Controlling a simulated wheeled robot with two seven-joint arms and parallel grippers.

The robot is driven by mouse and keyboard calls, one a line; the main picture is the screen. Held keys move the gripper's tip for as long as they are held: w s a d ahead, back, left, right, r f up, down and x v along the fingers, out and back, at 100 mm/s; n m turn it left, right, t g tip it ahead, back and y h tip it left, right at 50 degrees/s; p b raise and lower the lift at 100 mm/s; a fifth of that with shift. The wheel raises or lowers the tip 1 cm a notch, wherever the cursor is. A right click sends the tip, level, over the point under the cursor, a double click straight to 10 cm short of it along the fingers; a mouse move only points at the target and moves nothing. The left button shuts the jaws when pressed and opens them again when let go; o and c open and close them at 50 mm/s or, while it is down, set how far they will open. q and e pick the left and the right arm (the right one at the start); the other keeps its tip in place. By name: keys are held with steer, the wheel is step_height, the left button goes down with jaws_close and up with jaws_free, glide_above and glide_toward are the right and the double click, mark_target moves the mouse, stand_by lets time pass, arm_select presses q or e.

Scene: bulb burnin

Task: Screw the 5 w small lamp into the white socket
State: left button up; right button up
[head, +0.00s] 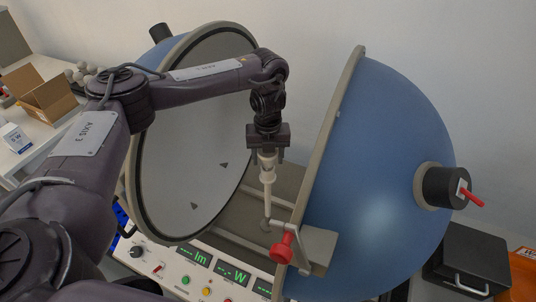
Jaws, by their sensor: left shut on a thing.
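My left gripper (267,154) points straight down between the two opened halves of the blue sphere. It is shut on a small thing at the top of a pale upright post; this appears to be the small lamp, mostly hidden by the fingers. The white socket (267,164) shows as a pale collar directly below the fingertips, on top of the thin post (267,190). Lamp and socket are in line, but I cannot tell whether the thread is engaged. My right gripper is not in view.
The sphere's right half (390,160) and left half (190,120) stand close on either side. A red-knobbed clamp (284,247) is in front of the post. A control panel (205,272) with green displays lies below. An open carton (48,98) and small white box (14,138) sit at left.

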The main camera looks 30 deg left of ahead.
arm_select(q)
steer(key=shift+w+a+r+p, duration=0.1)
steer(key=shift+w+r+p, duration=0.1)
steer(key=shift+r+p, duration=0.85)
steer(key=shift+r, duration=0.15)
step_height(320, 180, up, 2)
steer(key=shift+s+r+p, duration=0.1)
steer(key=shift+p, duration=0.85)
steer(key=shift+r+p, duration=0.45)
steer(key=shift+f+b, duration=1.1)
steer(key=shift+f, duration=0.75)
steer(key=shift+p, duration=0.4)
steer(key=shift+f+b, duration=0.75)
steer(key=shift+f, duration=0.35)
